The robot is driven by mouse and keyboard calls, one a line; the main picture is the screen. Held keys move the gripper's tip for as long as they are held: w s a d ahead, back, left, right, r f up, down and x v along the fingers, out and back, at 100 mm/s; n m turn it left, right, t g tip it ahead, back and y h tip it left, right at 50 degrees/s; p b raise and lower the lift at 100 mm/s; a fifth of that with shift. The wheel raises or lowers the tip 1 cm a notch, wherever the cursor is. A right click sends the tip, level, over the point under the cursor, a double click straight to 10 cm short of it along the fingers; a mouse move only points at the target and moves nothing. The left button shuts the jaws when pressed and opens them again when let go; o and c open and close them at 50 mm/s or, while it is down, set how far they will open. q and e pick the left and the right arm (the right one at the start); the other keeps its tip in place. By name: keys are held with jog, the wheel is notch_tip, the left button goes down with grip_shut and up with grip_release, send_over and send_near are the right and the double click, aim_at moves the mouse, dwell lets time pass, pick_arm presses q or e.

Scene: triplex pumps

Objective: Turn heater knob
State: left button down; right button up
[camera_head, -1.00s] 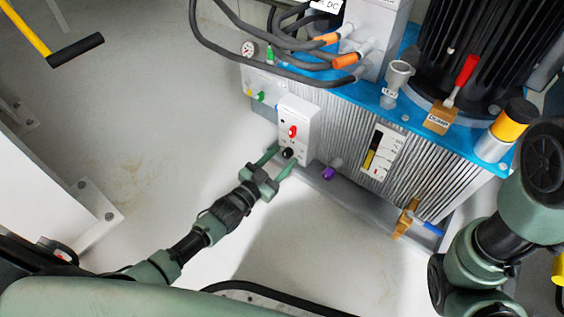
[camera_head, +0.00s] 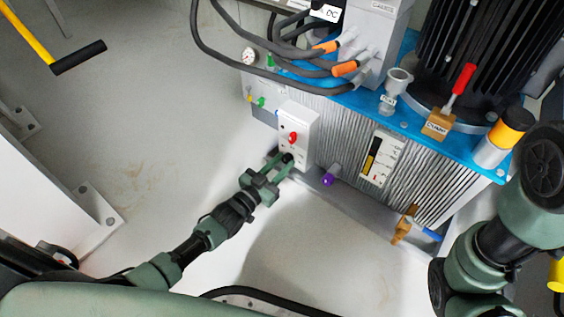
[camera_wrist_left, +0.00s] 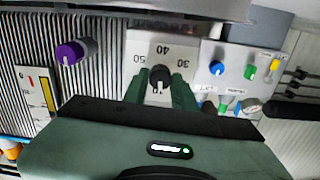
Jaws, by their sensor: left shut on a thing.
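The heater knob is a small black knob (camera_wrist_left: 160,76) on a white control box (camera_head: 299,125) fixed to the front of the ribbed pump tank. In the left wrist view a scale with 30, 40 and 50 surrounds it. A red knob (camera_head: 293,137) sits above it on the same box. My left gripper (camera_head: 279,162) is at the lower part of the box, its green fingers on either side of the black knob and shut on it. In the left wrist view its fingertips (camera_wrist_left: 160,80) flank the knob. Part of my right arm shows at the right; its gripper is out of view.
A purple knob (camera_head: 327,179) and a level gauge (camera_head: 381,158) are to the right of the box. Small green and yellow knobs (camera_wrist_left: 250,72) are on a neighbouring panel. Thick black cables (camera_head: 245,55) hang above. The floor (camera_head: 130,130) to the left is clear.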

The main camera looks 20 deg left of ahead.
pick_arm(q)
jog(key=n+p, duration=0.1)
jog(key=n, duration=0.3)
jog(key=shift+p, duration=0.4)
jog(key=n, duration=0.5)
jog(key=shift+n+p, duration=0.3)
jog(key=shift+n, duration=0.1)
jog(key=n, duration=0.2)
jog(key=shift+f+n, duration=0.1)
jog(key=shift+n, duration=0.2)
jog(key=n, duration=0.3)
jog(key=shift+n+b, duration=0.35)
jog(key=shift+n, duration=0.05)
jog(key=n+b, duration=0.1)
jog(key=n, duration=0.4)
jog(key=shift+n, duration=0.4)
jog(key=shift+b, duration=0.3)
jog(key=c, duration=1.1)
grip_release()
jog(key=shift+a, duration=0.1)
